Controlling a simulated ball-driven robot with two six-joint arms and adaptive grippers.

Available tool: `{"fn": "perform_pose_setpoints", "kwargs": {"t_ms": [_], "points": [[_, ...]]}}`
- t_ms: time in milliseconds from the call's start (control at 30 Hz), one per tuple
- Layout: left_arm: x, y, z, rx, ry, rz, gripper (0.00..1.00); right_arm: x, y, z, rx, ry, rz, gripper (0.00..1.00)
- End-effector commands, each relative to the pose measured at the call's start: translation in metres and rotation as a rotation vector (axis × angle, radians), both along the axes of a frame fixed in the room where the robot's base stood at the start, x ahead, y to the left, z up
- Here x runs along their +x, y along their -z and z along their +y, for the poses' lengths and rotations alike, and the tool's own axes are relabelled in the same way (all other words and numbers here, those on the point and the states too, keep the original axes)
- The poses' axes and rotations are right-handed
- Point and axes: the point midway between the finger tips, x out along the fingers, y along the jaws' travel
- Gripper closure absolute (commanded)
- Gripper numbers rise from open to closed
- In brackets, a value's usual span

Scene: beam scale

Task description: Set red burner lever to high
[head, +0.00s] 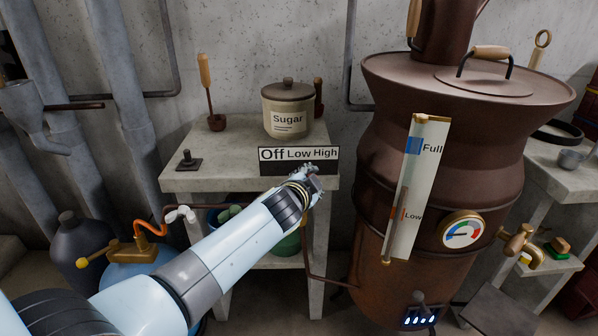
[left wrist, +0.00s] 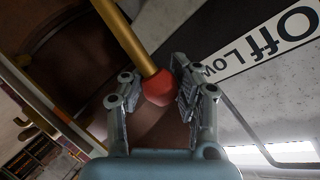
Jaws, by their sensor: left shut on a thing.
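The burner lever shows in the left wrist view as a brass rod ending in a red knob (left wrist: 158,88). My left gripper (left wrist: 152,98) is around the red knob and shut on it, one finger on each side. In the head view my left gripper (head: 310,184) is just below the High end of the Off Low High label (head: 298,160), and the lever is hidden behind it. The label also shows in the left wrist view (left wrist: 265,40). My right gripper is in neither view.
The label is on the front edge of a concrete table (head: 190,178) holding a sugar jar (head: 288,110). A large brown boiler (head: 440,130) with a gauge (head: 461,231) stands close to the right of my left gripper. A blue gas bottle (head: 140,270) is under my left arm.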

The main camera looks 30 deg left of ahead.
Motion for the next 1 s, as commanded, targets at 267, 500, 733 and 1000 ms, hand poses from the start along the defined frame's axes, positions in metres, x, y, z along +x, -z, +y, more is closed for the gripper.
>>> {"fn": "perform_pose_setpoints", "kwargs": {"t_ms": [267,500,733,1000], "points": [[0.006,0.013,-0.019,0.125,0.004,0.091,1.0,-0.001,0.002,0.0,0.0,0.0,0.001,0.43],[0.009,0.017,-0.025,0.178,0.004,0.125,1.0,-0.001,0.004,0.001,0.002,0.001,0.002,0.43],[0.009,0.018,-0.026,0.188,0.002,0.133,1.0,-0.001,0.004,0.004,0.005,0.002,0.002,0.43],[0.009,0.018,-0.026,0.187,0.002,0.133,1.0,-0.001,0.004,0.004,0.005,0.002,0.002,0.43]]}}
